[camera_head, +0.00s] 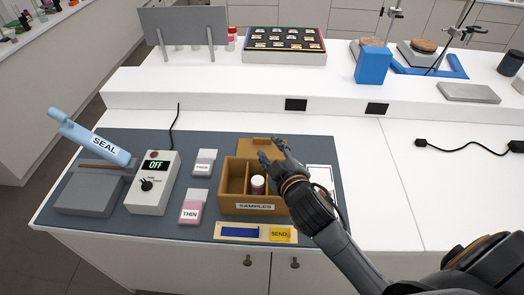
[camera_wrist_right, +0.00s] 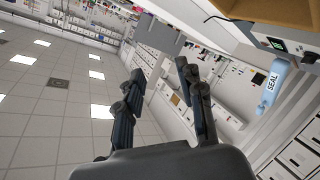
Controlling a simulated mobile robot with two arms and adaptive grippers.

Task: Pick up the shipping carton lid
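The shipping carton lid (camera_head: 248,150) seems to be the flat brown panel with a small tab at the back of the brown carton. The open carton (camera_head: 232,209), labelled SAMPLES, has compartments, and a jar (camera_head: 258,184) with a pale top stands in one. My right gripper (camera_head: 274,148) is over the lid's right part, its fingers hiding some of it; I cannot tell whether they touch it. In the right wrist view the gripper (camera_wrist_right: 157,72) has its fingers apart with nothing between them. A brown surface shows at that view's top edge. My left gripper is not in view.
Left of the carton are two small containers, one labelled THIN (camera_head: 190,213), a control box (camera_head: 150,185) reading OFF, and a sealer with a blue SEAL arm (camera_head: 98,142). A SEND card (camera_head: 281,234) lies in front. The white counter at right is largely clear.

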